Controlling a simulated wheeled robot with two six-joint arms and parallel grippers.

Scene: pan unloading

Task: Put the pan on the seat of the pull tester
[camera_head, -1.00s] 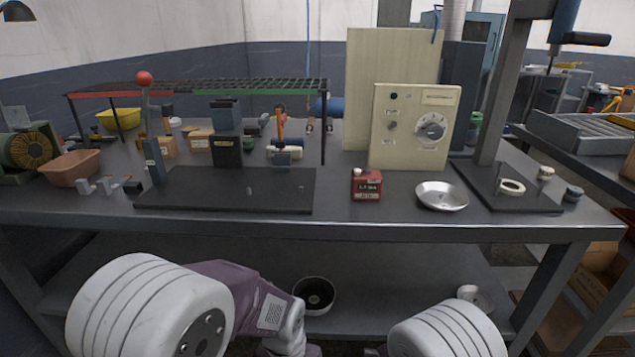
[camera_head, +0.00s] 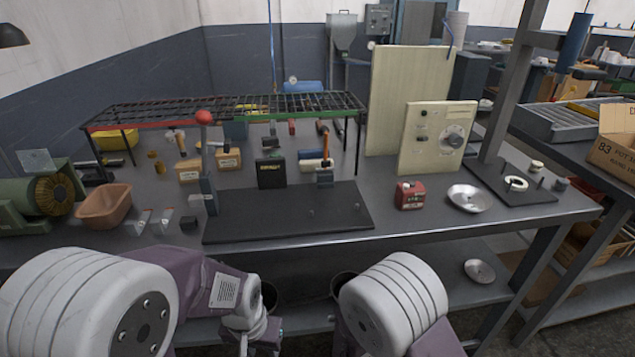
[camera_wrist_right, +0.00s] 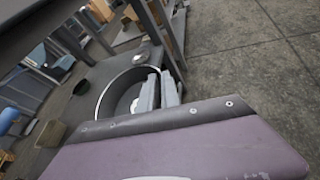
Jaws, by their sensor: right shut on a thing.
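A round dark pan with a pale rim (camera_wrist_right: 112,92) shows in the right wrist view, with a small white thing inside it. My right gripper (camera_wrist_right: 159,92) is shut on the pan's near rim. In the head view, part of the pan (camera_head: 343,284) shows beside my right arm on the lower shelf; my right fingers are hidden there. My left gripper (camera_head: 245,335) is low at the bottom, its fingertips too unclear to read. A column stand with a dark base plate (camera_head: 530,196) and white ring (camera_head: 516,184), seemingly the pull tester, stands at the bench's right end.
A shallow metal dish (camera_head: 470,199) and red box (camera_head: 409,195) lie left of the stand. A cream dial box (camera_head: 437,140) stands behind. The bench edge (camera_head: 440,236) overhangs the lower shelf. A small round lid (camera_head: 479,271) lies on the shelf at right.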

